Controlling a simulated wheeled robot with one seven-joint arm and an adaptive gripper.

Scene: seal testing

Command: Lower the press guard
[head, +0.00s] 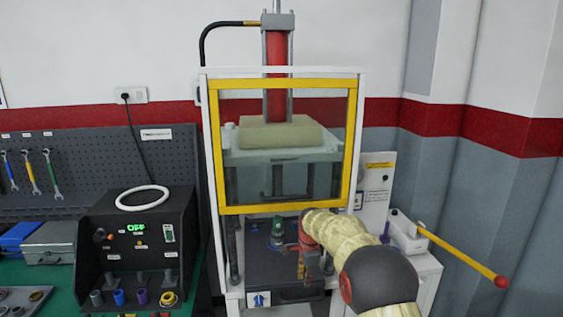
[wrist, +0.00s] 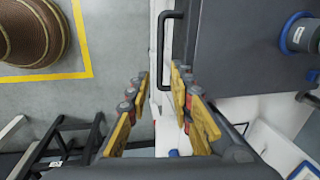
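The press guard (head: 213,150) is a clear panel in a yellow frame, in the upper part of the white press frame in the head view. It covers the red ram and the pale block behind it. My gripper (head: 303,262) is below the guard's lower bar, in front of the press base, with nothing seen in it. In the wrist view my gripper (wrist: 160,76) has its yellow-padded fingers apart. A black bar handle (wrist: 165,45) lies just beyond the fingertips, beside a dark grey block. I cannot tell whether a finger touches it.
A control box (head: 140,240) with a green display reading "OFF" stands at left on a green bench. A yellow lever with a red knob (head: 501,281) sticks out at right. A coiled basket-like object (wrist: 30,30) stands on the floor inside yellow lines.

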